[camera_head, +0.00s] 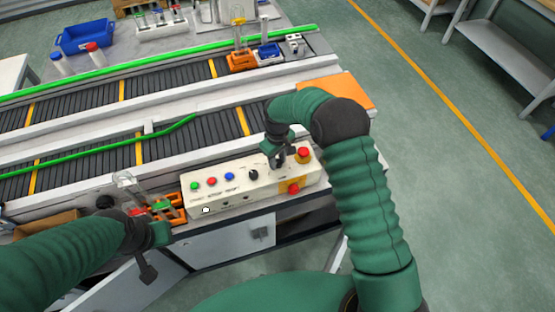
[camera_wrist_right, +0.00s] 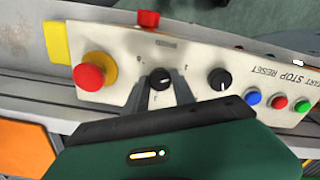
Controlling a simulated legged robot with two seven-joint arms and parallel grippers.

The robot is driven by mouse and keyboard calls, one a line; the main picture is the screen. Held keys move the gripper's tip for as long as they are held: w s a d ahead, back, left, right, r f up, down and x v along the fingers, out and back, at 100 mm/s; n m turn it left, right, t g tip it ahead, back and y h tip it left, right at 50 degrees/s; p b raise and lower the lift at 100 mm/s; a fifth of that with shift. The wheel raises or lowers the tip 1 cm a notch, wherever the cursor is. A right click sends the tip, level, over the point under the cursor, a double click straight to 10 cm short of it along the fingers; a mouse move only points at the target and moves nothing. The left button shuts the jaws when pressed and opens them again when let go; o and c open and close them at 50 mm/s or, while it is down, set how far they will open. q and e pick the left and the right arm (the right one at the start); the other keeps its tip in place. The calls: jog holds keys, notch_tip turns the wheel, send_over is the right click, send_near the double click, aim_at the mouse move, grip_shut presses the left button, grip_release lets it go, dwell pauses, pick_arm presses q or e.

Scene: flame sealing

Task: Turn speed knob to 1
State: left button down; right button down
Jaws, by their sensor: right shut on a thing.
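The white control panel (camera_head: 225,192) stands in front of the conveyor. My right gripper (camera_head: 277,158) reaches down onto it from above. In the right wrist view its two fingers are shut on a black knob (camera_wrist_right: 160,78), one on each side. Small marks surround this knob, too small to read surely. The gripper mostly hides it in the head view. A second black knob (camera_head: 253,174) is free beside it; it also shows in the right wrist view (camera_wrist_right: 219,80). My left gripper (camera_head: 160,232) is beside an orange holder (camera_head: 178,208) at the panel's left end; its fingers are unclear.
A red mushroom button (camera_head: 303,154) on a yellow base is close to my right gripper. Another red button (camera_head: 294,188) sits on the panel's front side. Green, red and blue buttons (camera_head: 211,181) line the panel's left part. The conveyor (camera_head: 70,160) runs behind.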

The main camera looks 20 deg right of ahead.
jog(key=shift+w+r, duration=0.2)
jog(key=shift+w, duration=0.05)
jog(key=c, duration=1.3)
grip_release()
jog(key=shift+o, duration=1.2)
jog(key=shift+s+f, duration=0.1)
jog(key=shift+f, duration=0.05)
notch_tip(320, 180, up, 17)
jog(key=b, duration=0.1)
jog(key=shift+f, duration=0.15)
